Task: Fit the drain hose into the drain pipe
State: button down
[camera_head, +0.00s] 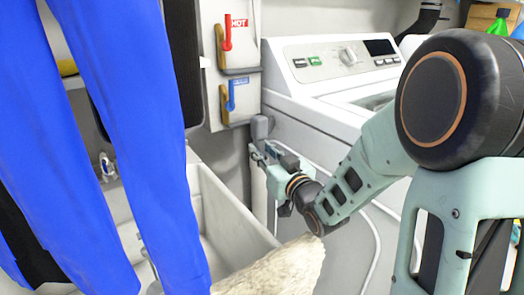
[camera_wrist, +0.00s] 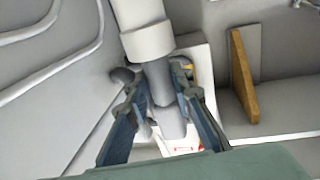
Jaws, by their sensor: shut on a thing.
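My gripper (camera_head: 262,152) is beside the washing machine, shut on the grey drain hose (camera_head: 262,126). In the wrist view its two fingers (camera_wrist: 155,74) lie either side of the grey hose (camera_wrist: 168,104). The white drain pipe (camera_head: 258,190) stands upright just below the gripper, between the sink and the washer. In the wrist view the pipe's wide collar (camera_wrist: 147,40) meets the hose end and lines up closely with it. I cannot tell whether the hose end is inside the collar or only in front of it.
The washing machine (camera_head: 325,65) stands behind and right of the gripper. A sink (camera_head: 235,225) is at the left. A valve panel (camera_head: 232,60) with hot and cold handles is above. Blue cloth (camera_head: 130,130) hangs in front at left, and a pale fluffy thing (camera_head: 275,272) lies below.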

jog(key=shift+f, duration=1.15)
jog(key=c, duration=1.6)
grip_release()
jog(key=shift+f, duration=0.1)
jog(key=shift+s+f, duration=0.1)
jog(key=v, duration=0.7)
jog(key=shift+s+d+r, duration=0.15)
jog(key=shift+d+r, duration=0.05)
jog(key=shift+r, duration=0.05)
